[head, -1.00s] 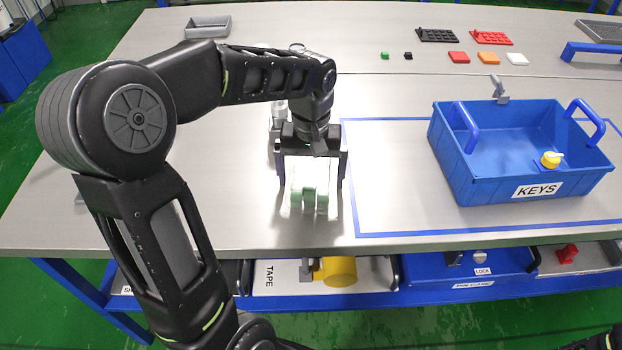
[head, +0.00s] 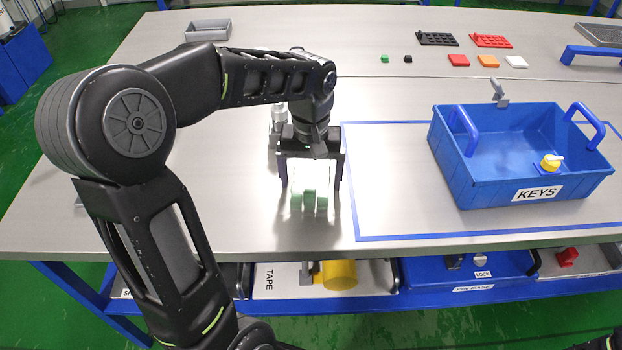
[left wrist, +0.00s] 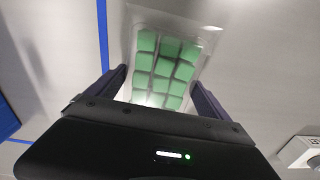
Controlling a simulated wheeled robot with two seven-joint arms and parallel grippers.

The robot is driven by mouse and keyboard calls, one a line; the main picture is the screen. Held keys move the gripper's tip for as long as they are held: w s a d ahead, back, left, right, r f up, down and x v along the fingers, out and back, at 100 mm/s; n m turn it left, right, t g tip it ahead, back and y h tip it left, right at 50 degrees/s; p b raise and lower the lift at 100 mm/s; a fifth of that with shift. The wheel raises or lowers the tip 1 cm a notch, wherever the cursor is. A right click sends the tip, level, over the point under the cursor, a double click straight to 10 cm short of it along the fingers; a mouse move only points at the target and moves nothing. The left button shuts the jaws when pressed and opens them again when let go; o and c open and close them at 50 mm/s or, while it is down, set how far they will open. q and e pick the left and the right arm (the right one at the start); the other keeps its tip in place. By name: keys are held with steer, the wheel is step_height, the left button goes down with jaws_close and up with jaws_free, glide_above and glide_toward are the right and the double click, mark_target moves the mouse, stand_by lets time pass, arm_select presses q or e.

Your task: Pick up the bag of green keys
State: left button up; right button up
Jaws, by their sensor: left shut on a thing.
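The bag of green keys (head: 309,201) is a clear bag with rows of green keys, upright near the front edge of the table, left of the blue outlined area. My left gripper (head: 311,184) points down over it and is shut on the bag, one finger on each side. In the left wrist view the bag (left wrist: 166,66) shows between the two dark fingers (left wrist: 158,80). I cannot tell whether the bag's bottom touches the table. My right gripper is not in view.
A blue tote labelled KEYS (head: 478,184) stands on the right inside the blue outline, with a yellow-topped item (head: 551,161) in it. A grey tray (head: 208,31) and several small coloured pieces lie at the back. The tabletop between bag and tote is clear.

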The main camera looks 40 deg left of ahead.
mark_target(311, 177)
arm_select(q)
step_height(311, 177, up, 10)
steer(key=shift+f+p, duration=0.1)
steer(key=shift+p, duration=0.2)
stand_by(0.6)
